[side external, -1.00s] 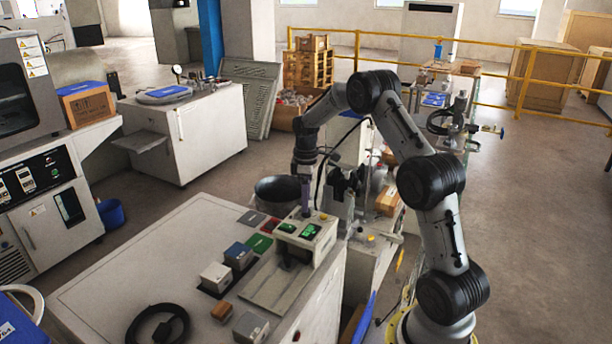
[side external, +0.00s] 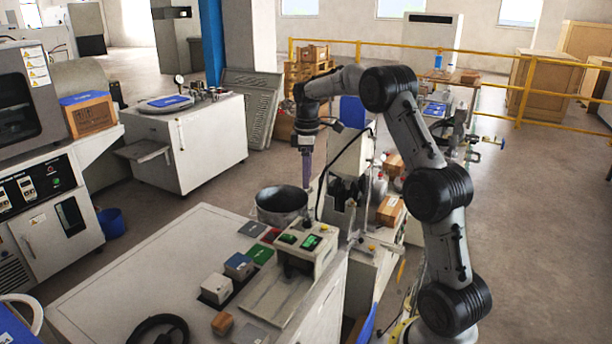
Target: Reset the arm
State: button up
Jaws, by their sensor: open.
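My gripper (side external: 306,178) points down in the side external view, with its purple-grey fingers near the dark round pot (side external: 283,207) behind the bench. The gap between the fingers is too small to see well, but no held object shows. Tile-like blocks stand on the bench: a white one (side external: 216,288), a blue one (side external: 238,266), a green one (side external: 260,253) and a red one (side external: 270,235).
The white bench (side external: 130,275) carries a black cable coil (side external: 157,330) and a brown block (side external: 222,323) at the front. A box (side external: 390,210) and clutter stand right of the machine. A yellow railing (side external: 480,104) runs behind. The air above the bench is clear.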

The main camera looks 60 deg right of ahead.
jog(key=a+r+n+t, duration=0.2)
jog(key=a+r, duration=0.6)
jog(key=r, duration=0.1)
jog(key=s+a+r+t, duration=0.2)
jog(key=s+a+r, duration=0.55)
jog(key=a, duration=0.45)
jog(key=s+a+f+m+t, duration=0.1)
jog(key=s+a, duration=0.4)
jog(key=s, duration=0.5)
jog(key=s+a+f+m, duration=0.2)
jog(key=s+f+m, duration=0.3)
jog(key=s+f, duration=0.3)
jog(key=shift+a+f+m+t, duration=0.25)
jog(key=shift+f+m+t, duration=0.05)
jog(key=shift+f, duration=0.2)
